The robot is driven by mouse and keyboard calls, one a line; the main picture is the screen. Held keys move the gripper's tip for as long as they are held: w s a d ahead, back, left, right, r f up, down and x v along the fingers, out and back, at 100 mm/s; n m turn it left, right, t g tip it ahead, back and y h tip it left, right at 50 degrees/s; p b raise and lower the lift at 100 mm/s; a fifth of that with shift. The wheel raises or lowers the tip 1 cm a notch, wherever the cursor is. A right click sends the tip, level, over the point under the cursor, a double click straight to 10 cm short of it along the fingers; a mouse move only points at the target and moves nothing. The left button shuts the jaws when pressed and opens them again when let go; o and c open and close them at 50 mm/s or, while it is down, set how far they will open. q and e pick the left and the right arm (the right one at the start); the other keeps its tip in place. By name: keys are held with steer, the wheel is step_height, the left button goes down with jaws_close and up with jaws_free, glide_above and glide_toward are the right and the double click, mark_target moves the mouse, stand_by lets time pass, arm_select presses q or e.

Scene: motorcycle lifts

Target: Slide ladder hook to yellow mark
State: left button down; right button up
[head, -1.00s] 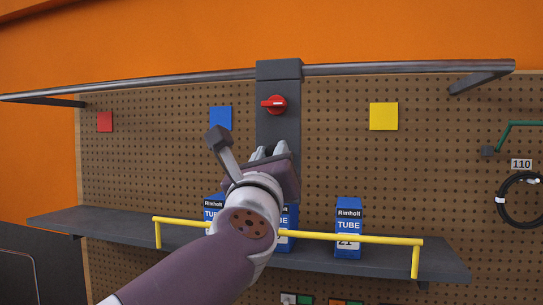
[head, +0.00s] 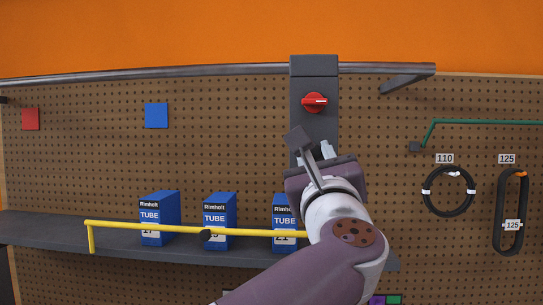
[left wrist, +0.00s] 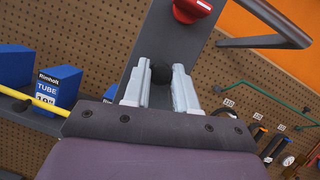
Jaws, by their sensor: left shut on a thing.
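The ladder hook (head: 314,78) is a dark grey upright piece hanging on the metal rail, with a red knob (head: 314,102) on its front. My left gripper (head: 325,153) is shut on the hook's lower part. In the left wrist view, the two fingers (left wrist: 162,75) stand either side of a dark round grip on the hook (left wrist: 148,45). The yellow mark does not show now; the hook covers that part of the board. The blue mark (head: 156,115) and red mark (head: 31,119) lie to the left. My right gripper is not in view.
Below, a grey shelf (head: 60,232) with a yellow guard bar (head: 130,227) holds blue tube boxes (head: 158,217). Black loops (head: 448,191) and a green bar (head: 480,122) are right.

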arm_select(q)
steer(key=d, duration=0.2)
steer(key=shift+s+d+r, duration=0.1)
steer(key=shift+d, duration=0.2)
steer(key=c, duration=0.9)
jaws_free()
steer(key=b+v, duration=0.8)
steer(key=v, duration=0.4)
steer(key=shift+s, duration=0.35)
